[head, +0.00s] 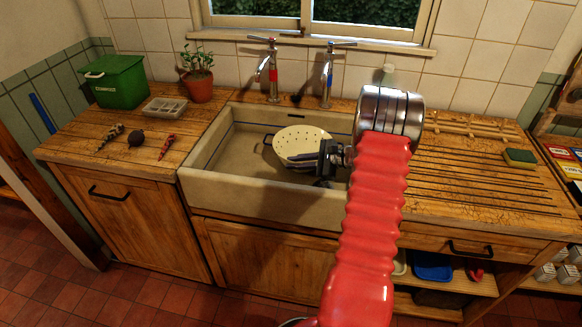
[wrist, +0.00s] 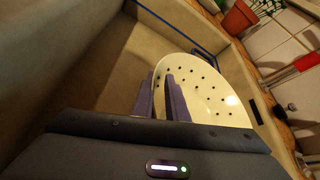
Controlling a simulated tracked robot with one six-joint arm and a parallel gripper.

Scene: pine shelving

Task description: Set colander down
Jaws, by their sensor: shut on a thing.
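My gripper (head: 322,160) reaches in from the right and is shut on the colander's near right side. In the wrist view the colander (wrist: 205,90) shows beyond the two purple-grey fingers of my gripper (wrist: 163,90), which close on its edge. The exact grip point is partly hidden by the fingers.
Two taps (head: 272,70) stand behind the sink. A potted plant (head: 198,85), a grey tray (head: 164,107) and a green bin (head: 115,82) are on the left counter. A grooved drainboard (head: 470,178) with a sponge (head: 520,156) lies to the right. The sink's left part is clear.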

